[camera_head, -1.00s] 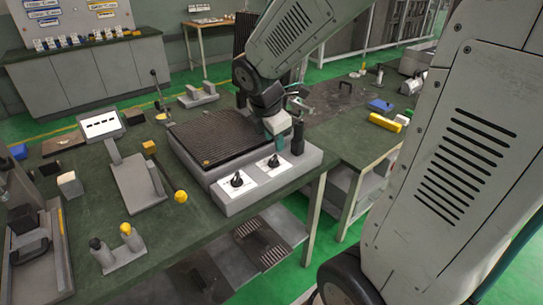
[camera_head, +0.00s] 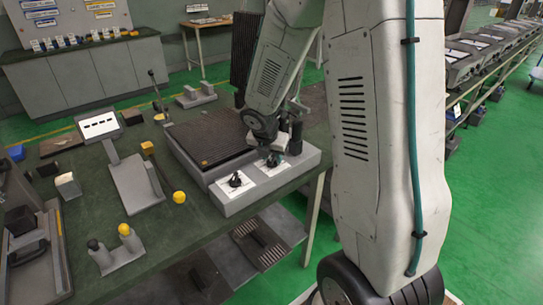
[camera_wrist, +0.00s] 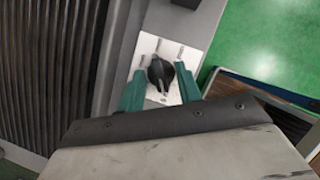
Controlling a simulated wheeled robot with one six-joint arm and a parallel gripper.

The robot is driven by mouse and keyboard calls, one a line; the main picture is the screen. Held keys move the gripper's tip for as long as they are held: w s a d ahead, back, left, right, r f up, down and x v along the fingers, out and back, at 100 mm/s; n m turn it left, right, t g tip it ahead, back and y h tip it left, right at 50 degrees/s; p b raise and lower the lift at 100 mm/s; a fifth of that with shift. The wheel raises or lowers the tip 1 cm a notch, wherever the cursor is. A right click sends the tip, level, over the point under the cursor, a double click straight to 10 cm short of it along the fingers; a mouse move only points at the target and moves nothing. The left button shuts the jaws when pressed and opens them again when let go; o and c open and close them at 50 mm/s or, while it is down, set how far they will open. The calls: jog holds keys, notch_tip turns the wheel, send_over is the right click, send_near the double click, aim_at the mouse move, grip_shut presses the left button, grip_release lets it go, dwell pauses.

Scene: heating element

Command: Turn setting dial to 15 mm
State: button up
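A grey heating unit (camera_head: 233,205) with a ribbed dark plate (camera_head: 207,138) stands on the green table. Its front ledge carries two black dials on white scale cards, a left dial (camera_head: 236,180) and a right dial (camera_head: 271,161). My gripper (camera_head: 277,152) is at the right dial, pointing down. In the wrist view, my gripper (camera_wrist: 161,78) has its two teal fingers apart, one on each side of the black dial knob (camera_wrist: 160,72), with gaps showing beside the knob. The scale markings on the white card (camera_wrist: 148,46) are too small to read. I cannot tell which dial is the millimetre one.
A grey stand with a yellow-knobbed lever (camera_head: 180,197) is left of the unit. A block with black and yellow knobs (camera_head: 119,256) sits near the front edge. Green floor is open at right.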

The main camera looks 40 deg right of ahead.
grip_shut()
jog(key=shift+w+m, duration=0.1)
jog(key=shift+m, duration=0.2)
jog(key=m+g, duration=0.1)
jog(key=m, duration=0.1)
jog(key=m+g, duration=0.1)
jog(key=m, duration=0.1)
jog(key=shift+w+m+h, duration=0.1)
jog(key=shift+m+h, duration=0.2)
jog(key=shift+h, duration=0.1)
jog(key=m+g, duration=0.1)
jog(key=m, duration=0.1)
jog(key=m+g, duration=0.1)
jog(key=m, duration=0.2)
jog(key=shift+w+m+y, duration=0.15)
jog(key=shift+m+y, duration=0.15)
jog(key=m+g, duration=0.1)
jog(key=m, duration=0.2)
jog(key=m+g+y, duration=0.1)
jog(key=m, duration=0.2)
jog(key=shift+w+d, duration=0.1)
jog(key=shift+w, duration=0.05)
jog(key=m+y, duration=0.1)
jog(key=m, duration=0.2)
jog(key=m+y, duration=0.1)
jog(key=m, duration=0.2)
jog(key=shift+d+m+g+y, duration=0.15)
jog(key=shift+m+g+y, duration=0.15)
jog(key=shift+m+g, duration=0.1)
